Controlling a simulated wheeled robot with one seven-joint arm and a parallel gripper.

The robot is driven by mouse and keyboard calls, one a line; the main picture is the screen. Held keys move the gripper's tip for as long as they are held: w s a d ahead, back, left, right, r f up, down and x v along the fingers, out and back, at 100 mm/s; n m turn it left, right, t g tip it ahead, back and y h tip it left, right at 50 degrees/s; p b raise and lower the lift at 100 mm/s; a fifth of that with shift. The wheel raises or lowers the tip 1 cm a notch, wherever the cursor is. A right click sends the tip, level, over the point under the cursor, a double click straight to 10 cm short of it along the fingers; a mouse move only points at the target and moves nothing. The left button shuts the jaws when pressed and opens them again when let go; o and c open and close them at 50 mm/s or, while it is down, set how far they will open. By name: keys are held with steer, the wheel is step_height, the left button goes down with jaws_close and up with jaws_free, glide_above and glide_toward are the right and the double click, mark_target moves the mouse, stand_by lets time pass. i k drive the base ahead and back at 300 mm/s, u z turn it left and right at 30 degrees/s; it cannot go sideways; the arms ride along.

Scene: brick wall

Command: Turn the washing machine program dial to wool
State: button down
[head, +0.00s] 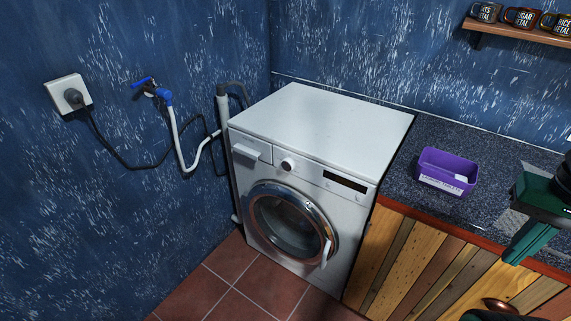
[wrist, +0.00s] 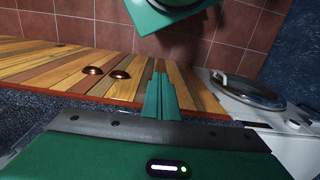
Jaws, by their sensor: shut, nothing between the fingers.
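The white washing machine (head: 315,125) stands in the corner. Its round white program dial (head: 288,165) is on the front panel, between the drawer (head: 252,152) and the dark display (head: 344,182); its markings are too small to read. The round door (head: 292,222) below looks shut. My green gripper (head: 513,254) is at the right, over the counter's front edge, well apart from the dial. In the wrist view its fingers (wrist: 159,96) are together with nothing between them, and part of the machine (wrist: 295,150) shows at the right.
A purple box (head: 447,172) stands on the dark speckled counter (head: 400,160) between the machine and my gripper. Wooden cabinet fronts (head: 430,245) are below. Hoses and a plug (head: 75,98) are on the left wall. Tiled floor (head: 235,285) before the machine is clear.

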mark_target(287, 164)
steer(key=u, duration=2.3)
steer(key=k, duration=0.75)
steer(key=z, duration=1.15)
steer(key=i, duration=1)
